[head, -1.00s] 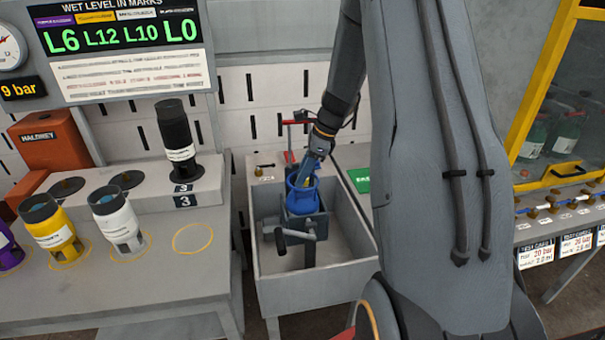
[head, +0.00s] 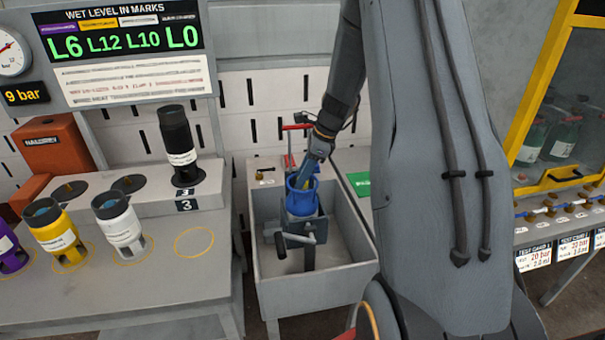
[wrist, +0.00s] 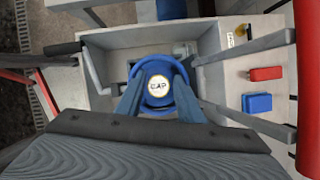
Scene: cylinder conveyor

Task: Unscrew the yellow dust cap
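The cap (wrist: 159,84) shows in the wrist view as a small round face with a white disc lettered "CAP" and a thin yellowish rim. It sits inside a blue cylinder collar (wrist: 152,66). The same blue cylinder (head: 300,203) stands upright in a vise in the grey basin in the head view. My gripper (wrist: 159,88) reaches down into the collar, one blue-grey finger on each side of the cap. I cannot tell whether the fingers touch the cap. In the head view, the collar and my gripper hide the cap.
The grey basin (head: 270,290) surrounds the vise (head: 312,228). Yellow (head: 55,233), white (head: 121,224) and black (head: 177,145) cylinders stand on the left bench, beside an empty yellow ring. A red handle (head: 297,127) stands behind the basin. A yellow-framed cabinet is at right.

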